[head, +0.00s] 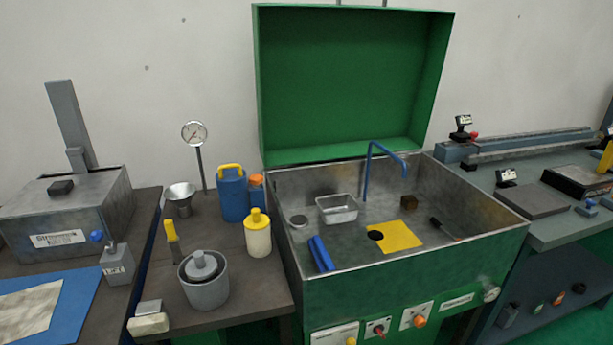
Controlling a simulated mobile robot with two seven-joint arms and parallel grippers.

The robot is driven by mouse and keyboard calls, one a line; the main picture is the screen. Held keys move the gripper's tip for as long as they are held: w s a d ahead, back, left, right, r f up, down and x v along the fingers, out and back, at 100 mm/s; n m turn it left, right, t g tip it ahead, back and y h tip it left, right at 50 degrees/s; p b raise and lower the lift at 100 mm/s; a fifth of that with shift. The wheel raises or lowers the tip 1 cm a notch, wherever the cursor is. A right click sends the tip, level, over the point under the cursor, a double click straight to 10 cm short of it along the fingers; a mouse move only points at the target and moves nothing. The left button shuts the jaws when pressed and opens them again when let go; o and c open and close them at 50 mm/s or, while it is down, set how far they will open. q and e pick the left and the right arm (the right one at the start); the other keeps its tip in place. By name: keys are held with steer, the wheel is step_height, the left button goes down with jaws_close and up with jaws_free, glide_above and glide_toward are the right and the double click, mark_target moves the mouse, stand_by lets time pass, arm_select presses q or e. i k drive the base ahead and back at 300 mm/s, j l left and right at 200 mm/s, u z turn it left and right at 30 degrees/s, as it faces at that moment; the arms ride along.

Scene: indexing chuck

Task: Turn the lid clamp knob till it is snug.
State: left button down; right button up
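The frame does not make clear which part is the lid clamp knob. A large green lid (345,85) stands open, upright behind a metal basin (460,195) with a green front. A pale round knob (491,293) sits at the right end of that front. A grey round pot (205,289) on the bench at left has a smaller grey knob-like piece (202,263) on top. A blue knob (96,236) is on the front of a grey metal box (75,215) at far left. Neither of my grippers is in view.
The basin holds a blue spout (369,168), a metal tray (338,208), a yellow plate (400,236) and a blue roll (321,253). A blue jug (233,195), a cream bottle (257,237) and a dial gauge (194,134) stand left of it. Another bench (545,230) is at right.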

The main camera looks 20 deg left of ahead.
mark_target(255, 179)
steer(key=u, duration=1.2)
